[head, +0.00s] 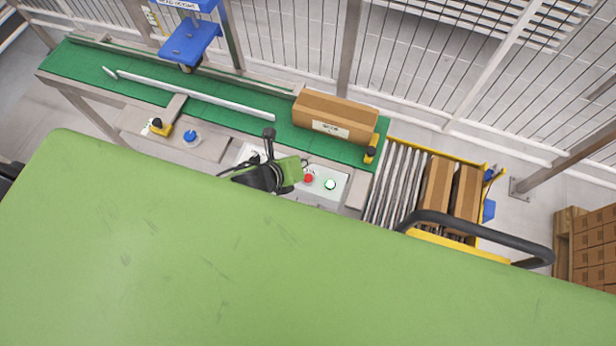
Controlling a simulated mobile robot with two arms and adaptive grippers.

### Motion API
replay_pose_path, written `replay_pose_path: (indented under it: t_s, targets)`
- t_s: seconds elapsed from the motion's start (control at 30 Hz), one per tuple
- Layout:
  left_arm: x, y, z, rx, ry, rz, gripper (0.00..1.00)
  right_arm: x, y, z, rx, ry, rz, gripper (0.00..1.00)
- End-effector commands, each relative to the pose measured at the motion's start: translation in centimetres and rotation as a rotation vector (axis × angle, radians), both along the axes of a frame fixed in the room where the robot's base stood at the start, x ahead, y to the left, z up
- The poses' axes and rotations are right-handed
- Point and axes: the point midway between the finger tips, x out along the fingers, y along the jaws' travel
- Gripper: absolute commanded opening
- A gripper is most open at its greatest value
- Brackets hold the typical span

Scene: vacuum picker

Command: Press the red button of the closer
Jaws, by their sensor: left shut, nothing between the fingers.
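The red button (308,178) sits on a pale control box (322,196) at the front side of the conveyor, with a lit green button (330,184) to its right. My left gripper (268,135) is shut and empty. Its black body and green wrist part are just left of the red button and cover part of the pale panel there. The red button shows clear of the gripper; I cannot tell their height difference. My right gripper is not in view.
A cardboard box (335,116) lies on the green conveyor belt (225,112). A blue button (190,136) and a yellow-and-black device (160,127) are further left. Rollers (398,180) on the right lead to more boxes (452,190). A wire fence stands behind.

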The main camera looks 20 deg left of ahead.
Motion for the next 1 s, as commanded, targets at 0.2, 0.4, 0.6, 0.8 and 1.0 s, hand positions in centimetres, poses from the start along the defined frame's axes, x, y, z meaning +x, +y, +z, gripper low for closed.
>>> replay_pose_path:
  t_s: [0.2,0.4,0.6,0.8,1.0]
  targets:
    - [-0.1,0.0,-2.5,0.000,0.002,0.001,0.00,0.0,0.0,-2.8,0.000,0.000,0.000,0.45]
    - [0.0,0.0,-4.9,-0.002,0.001,0.001,0.00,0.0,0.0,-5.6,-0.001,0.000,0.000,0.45]
    - [0.0,0.0,-7.0,0.000,0.002,0.001,0.00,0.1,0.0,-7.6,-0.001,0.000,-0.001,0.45]
    - [0.0,0.0,-8.2,-0.001,-0.001,0.001,0.00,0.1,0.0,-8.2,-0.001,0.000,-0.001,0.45]
    - [0.0,0.0,-8.3,-0.001,0.000,0.001,0.00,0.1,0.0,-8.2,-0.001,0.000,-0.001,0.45]
